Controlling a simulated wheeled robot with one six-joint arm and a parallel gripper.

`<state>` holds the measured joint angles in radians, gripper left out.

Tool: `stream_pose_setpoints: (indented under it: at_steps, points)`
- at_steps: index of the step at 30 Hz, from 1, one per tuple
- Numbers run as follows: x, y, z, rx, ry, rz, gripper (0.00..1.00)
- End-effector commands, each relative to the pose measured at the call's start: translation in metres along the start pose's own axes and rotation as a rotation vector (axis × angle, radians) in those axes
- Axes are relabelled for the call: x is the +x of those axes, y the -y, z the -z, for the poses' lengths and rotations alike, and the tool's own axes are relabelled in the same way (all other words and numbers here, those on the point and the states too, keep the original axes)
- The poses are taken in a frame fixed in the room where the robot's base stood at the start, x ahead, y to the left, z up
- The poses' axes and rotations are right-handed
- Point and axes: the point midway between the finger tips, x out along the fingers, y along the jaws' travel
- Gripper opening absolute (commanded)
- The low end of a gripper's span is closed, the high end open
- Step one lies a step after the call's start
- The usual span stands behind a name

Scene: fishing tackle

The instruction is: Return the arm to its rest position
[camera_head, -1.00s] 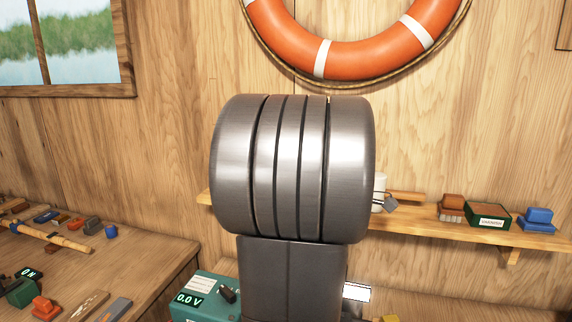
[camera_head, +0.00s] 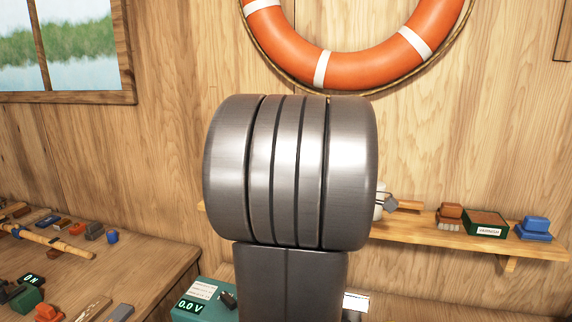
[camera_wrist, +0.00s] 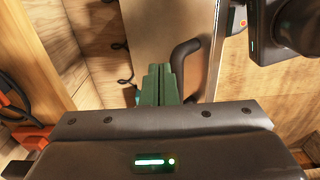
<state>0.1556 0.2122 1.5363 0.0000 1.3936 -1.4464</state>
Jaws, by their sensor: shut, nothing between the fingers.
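My gripper (camera_wrist: 160,84) shows in the wrist view, its two green fingers pressed together with nothing between them. It is over a light panel that has a dark curved handle (camera_wrist: 183,55). In the head view a large grey joint of my own arm (camera_head: 290,172) fills the middle and hides much of the shelf and bench behind it. My gripper does not show in the head view.
A shelf (camera_head: 470,240) on the right holds a varnish box (camera_head: 487,224), a blue item (camera_head: 536,226) and a brush (camera_head: 449,216). A teal meter (camera_head: 205,299) reads 0.0 V. A cluttered bench (camera_head: 150,265) is at left. A lifebuoy (camera_head: 360,66) hangs above.

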Motion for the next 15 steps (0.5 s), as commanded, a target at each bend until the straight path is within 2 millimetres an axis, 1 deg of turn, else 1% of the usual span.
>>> stream_pose_setpoints:
  at_steps: [1, 9, 10, 11, 15]
  points:
    - [0.012, 0.000, 0.000, 0.000, 0.000, 0.000, 0.00]
    - [0.041, 0.000, 0.000, 0.000, 0.000, -0.001, 0.00]
    - [0.031, -0.008, 0.000, 0.000, 0.000, 0.000, 0.00]
    - [0.028, -0.013, 0.000, 0.000, 0.000, 0.000, 0.00]
    - [0.025, -0.036, 0.000, 0.000, 0.000, 0.001, 0.00]
